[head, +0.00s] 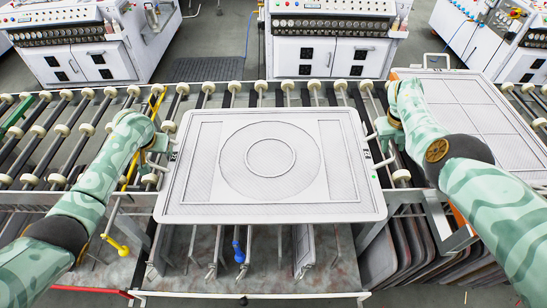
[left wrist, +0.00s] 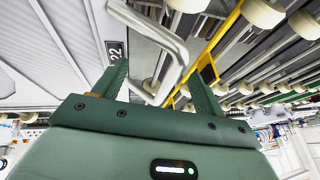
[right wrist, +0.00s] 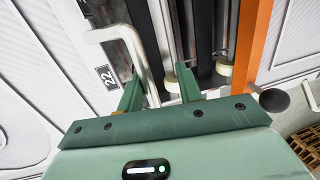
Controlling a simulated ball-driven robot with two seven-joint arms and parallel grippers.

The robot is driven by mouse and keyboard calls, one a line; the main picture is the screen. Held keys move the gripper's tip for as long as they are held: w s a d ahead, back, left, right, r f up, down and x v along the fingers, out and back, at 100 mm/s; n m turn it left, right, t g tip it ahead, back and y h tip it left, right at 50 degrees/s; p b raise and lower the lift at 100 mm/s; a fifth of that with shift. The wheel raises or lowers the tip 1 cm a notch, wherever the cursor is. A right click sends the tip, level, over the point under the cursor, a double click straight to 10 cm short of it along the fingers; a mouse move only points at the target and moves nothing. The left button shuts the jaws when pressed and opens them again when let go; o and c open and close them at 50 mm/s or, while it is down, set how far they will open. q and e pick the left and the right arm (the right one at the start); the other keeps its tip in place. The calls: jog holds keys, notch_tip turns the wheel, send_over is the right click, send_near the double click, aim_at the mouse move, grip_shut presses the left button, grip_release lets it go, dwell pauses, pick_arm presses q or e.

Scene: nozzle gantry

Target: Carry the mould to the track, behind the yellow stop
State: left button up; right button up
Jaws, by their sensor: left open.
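The mould (head: 340,208), a pale grey plate with a ring pattern, lies level across the roller track (head: 75,185) at centre; I cannot tell whether it touches the rollers. A yellow bar (head: 131,170), likely the stop, crosses the track left of it and also shows in the left wrist view (left wrist: 228,35). My left gripper (left wrist: 160,84) is open, its fingers either side of the mould's left handle (left wrist: 172,42). My right gripper (right wrist: 160,92) is open, its fingers astride the right handle (right wrist: 128,36). Both gripper tips are small in the head view.
Another grey mould (head: 478,112) lies right of the first, past an orange strip (right wrist: 252,40). White control cabinets (head: 327,55) stand behind the track. Below the front edge are a yellow lever (head: 122,249), a blue lever (head: 238,252) and several stacked plates (head: 405,250). Rollers at left are bare.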

pick_arm(q)
jog(key=shift+w+f, duration=0.1)
pick_arm(e)
jog(key=shift+w, duration=0.1)
pick_arm(q)
jog(key=v, duration=1.2)
